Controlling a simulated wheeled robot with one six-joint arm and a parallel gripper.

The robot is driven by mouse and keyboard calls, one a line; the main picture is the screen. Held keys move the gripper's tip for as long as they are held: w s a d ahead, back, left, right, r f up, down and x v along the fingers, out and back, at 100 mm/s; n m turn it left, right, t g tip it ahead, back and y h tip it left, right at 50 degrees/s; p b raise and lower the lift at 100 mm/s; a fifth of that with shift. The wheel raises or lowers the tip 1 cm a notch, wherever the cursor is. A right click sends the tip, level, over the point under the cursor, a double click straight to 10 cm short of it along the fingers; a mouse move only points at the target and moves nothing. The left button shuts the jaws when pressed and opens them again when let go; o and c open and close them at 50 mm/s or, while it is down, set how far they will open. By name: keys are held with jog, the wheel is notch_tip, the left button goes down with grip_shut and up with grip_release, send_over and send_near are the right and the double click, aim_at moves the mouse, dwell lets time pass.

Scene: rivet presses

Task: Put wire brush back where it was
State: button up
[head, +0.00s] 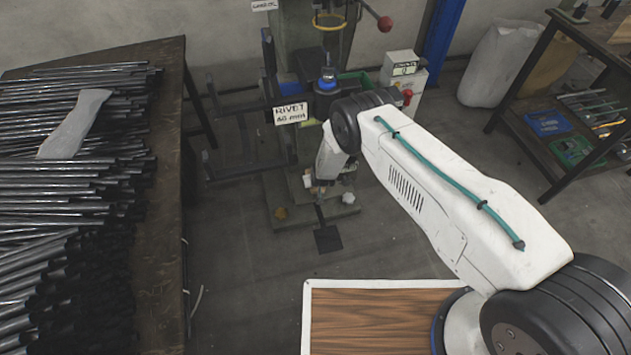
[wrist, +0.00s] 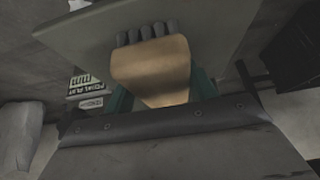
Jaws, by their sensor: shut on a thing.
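The wire brush (wrist: 152,68) shows in the wrist view as a tan wooden body with a row of grey bristle tufts at its far end. My gripper (wrist: 160,88) is shut on it, with teal fingers at either side of the tan body. In the head view my gripper (head: 321,188) is low in front of the rivet press (head: 327,92), over its base, and mostly hidden by my arm. The brush is too small there to make out clearly. In the wrist view a grey-green plate (wrist: 222,22) lies just beyond the bristles; I cannot tell whether they touch.
A table with several metal rods (head: 70,160) stands at the left. A small yellowish lump (head: 280,213) and a white one (head: 348,198) lie on the press base. A shelf (head: 540,130) stands at the right.

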jog(key=o, duration=1.1)
jog(key=shift+r, duration=0.25)
jog(key=v, duration=1.1)
jog(key=shift+s+d+r, duration=0.1)
jog(key=shift+s+r, duration=0.15)
jog(key=shift+r, duration=0.05)
